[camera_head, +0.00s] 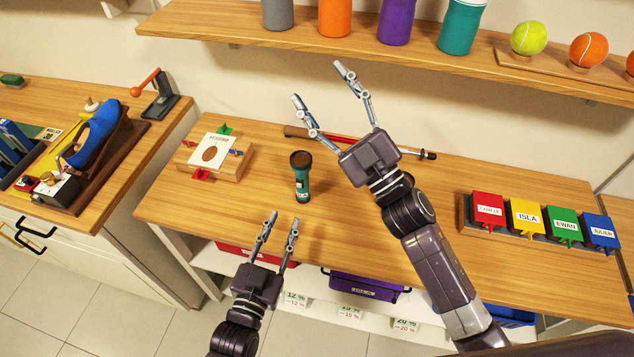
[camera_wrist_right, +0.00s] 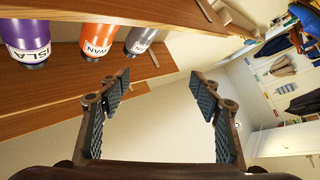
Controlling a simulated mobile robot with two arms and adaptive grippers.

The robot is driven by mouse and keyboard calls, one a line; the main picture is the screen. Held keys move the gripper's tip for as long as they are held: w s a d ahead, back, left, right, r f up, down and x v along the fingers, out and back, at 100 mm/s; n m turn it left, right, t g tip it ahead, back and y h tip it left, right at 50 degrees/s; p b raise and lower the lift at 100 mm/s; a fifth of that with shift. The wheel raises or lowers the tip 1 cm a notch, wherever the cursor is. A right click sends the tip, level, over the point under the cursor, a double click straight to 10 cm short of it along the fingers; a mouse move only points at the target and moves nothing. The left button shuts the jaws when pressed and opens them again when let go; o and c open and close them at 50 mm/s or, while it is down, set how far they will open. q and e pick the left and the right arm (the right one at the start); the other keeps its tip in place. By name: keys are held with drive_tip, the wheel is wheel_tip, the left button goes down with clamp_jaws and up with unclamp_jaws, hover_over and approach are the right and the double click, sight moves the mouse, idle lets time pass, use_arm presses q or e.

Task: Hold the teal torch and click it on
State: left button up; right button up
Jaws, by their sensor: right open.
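The teal torch (camera_head: 302,178) stands upright on the wooden counter, with its dark, wider head at the top. My left gripper (camera_head: 279,222) is in front of and below the torch in the head view, apart from it, with its fingers parted and nothing between them. My right gripper (camera_head: 318,82) is raised to the right of the torch and beyond it, with its fingers spread wide and empty. In the right wrist view my right gripper's fingers (camera_wrist_right: 162,100) are wide apart with only pale wall between them. The torch does not show in that view.
A shelf (camera_head: 200,22) with bottles and balls runs above the counter (camera_head: 420,190). A wooden block with a card (camera_head: 212,152) lies left of the torch. A red-shafted tool (camera_head: 330,137) lies behind. Coloured name boxes (camera_head: 525,218) stand at right. The counter around the torch is clear.

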wheel_tip(320, 180, down, 11)
drive_tip(key=m+h, duration=0.3)
drive_tip(key=m, duration=0.2)
drive_tip(key=m+g+h, duration=0.3)
drive_tip(key=m, duration=0.1)
approach(306, 168)
drive_tip(key=x, duration=0.5)
drive_tip(key=shift+w+a+f, duration=0.1)
drive_tip(key=shift+w, duration=0.2)
drive_tip(key=x, duration=0.7)
